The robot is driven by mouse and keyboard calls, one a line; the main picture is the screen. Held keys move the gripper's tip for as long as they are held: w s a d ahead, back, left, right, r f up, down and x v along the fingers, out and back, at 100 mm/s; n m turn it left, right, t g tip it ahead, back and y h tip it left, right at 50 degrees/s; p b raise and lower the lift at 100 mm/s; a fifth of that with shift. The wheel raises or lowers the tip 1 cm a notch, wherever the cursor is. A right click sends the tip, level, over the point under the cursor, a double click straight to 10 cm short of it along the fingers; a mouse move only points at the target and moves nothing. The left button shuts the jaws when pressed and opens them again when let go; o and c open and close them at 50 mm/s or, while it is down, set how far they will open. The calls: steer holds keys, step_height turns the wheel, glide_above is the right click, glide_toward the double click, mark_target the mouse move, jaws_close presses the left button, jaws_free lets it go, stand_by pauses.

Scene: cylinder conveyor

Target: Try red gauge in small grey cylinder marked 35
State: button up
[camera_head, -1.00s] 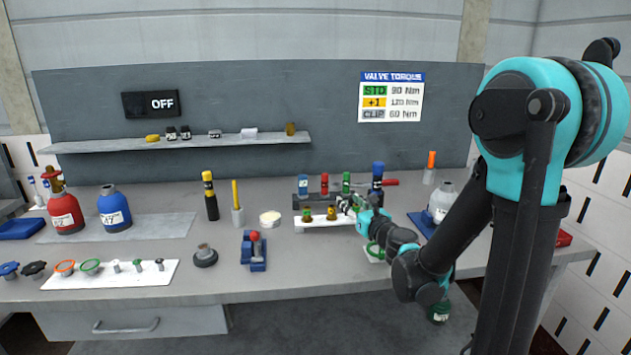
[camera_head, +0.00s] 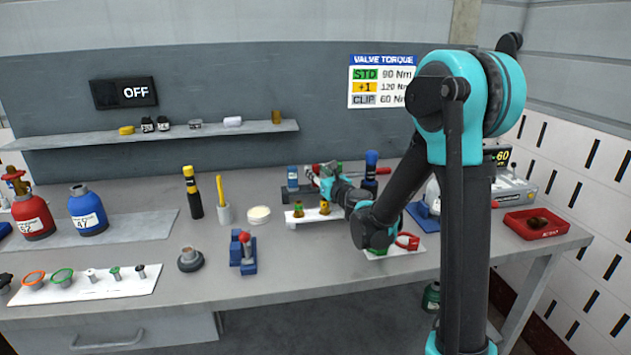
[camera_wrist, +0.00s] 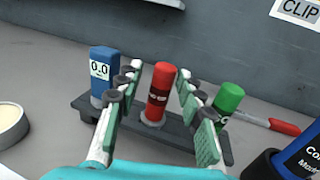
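The red gauge (camera_wrist: 158,95) stands upright in a dark rack (camera_wrist: 85,110), between a blue gauge (camera_wrist: 104,70) with a 0.0 display and a green gauge (camera_wrist: 229,98). My gripper (camera_wrist: 156,80) is open, with one finger on each side of the red gauge; contact is not clear. In the head view my gripper (camera_head: 325,180) is over the rack and largely covers the red gauge. A pale grey cylinder (camera_head: 432,190) stands on a blue tray (camera_head: 422,213) at the right, mostly hidden behind my arm. Its marking cannot be read.
A white block with small brass fittings (camera_head: 296,218) lies in front of the rack. A dark blue bottle-like object (camera_wrist: 290,160) is close at the wrist view's right. Red (camera_head: 33,215) and blue (camera_head: 86,212) cylinders stand at the left. A red tray (camera_head: 537,225) is at the right.

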steer(key=x, duration=0.6)
steer(key=shift+w+f, duration=0.2)
steer(key=shift+w, duration=0.1)
steer(key=shift+c, duration=0.3)
jaws_close()
